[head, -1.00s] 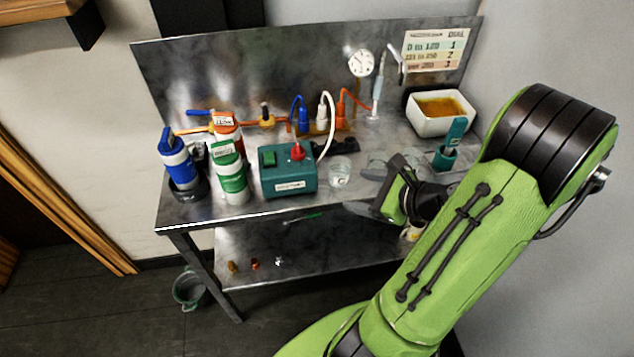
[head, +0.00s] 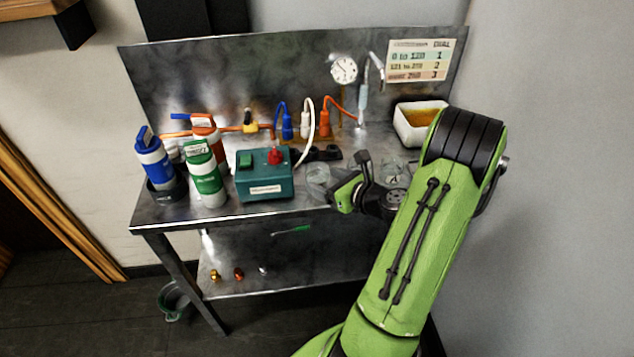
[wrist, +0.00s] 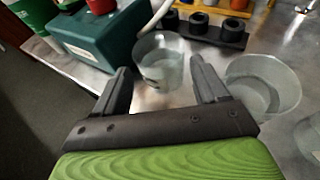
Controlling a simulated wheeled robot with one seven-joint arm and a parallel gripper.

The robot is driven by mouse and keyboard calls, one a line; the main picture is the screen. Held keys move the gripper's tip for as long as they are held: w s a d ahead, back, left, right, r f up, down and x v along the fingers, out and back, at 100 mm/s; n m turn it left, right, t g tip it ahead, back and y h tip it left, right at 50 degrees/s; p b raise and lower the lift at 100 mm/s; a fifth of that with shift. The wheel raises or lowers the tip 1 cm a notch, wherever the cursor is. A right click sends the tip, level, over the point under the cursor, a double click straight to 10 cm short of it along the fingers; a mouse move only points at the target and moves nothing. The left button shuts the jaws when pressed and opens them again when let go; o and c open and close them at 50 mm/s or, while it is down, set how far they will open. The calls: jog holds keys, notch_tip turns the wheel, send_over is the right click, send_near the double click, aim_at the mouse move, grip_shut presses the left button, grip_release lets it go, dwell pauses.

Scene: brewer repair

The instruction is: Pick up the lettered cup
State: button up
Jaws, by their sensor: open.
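A clear cup (wrist: 158,62) stands on the steel bench, just beyond and between my fingertips in the wrist view. It has faint marks on its side that I cannot read. In the head view the same cup (head: 317,177) is right of the green box, partly hidden by my gripper (head: 346,178). My gripper (wrist: 160,74) is open and empty, with its two dark fingers pointing at the cup. A second clear cup (wrist: 263,86) stands to the right of the right finger. A third clear one (wrist: 312,138) is cut off at the right edge.
The green box (head: 265,187) with a red knob is close left of the cup. A dark socket block (wrist: 212,28) lies behind it. Bottles, including a green one (head: 206,180), stand at the left. A white tray (head: 408,132) is at the back right. The bench's front edge is near.

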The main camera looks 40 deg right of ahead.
aim_at(325, 179)
jog(key=x, duration=0.4)
jog(key=shift+w+f+b, duration=0.1)
jog(key=shift+w+b, duration=0.1)
jog(key=shift+b, duration=0.15)
jog(key=shift+s, duration=0.1)
jog(key=c, duration=0.7)
jog(key=shift+c, duration=0.2)
notch_tip(325, 179, up, 10)
jog(key=p, duration=0.4)
jog(key=shift+p, duration=0.35)
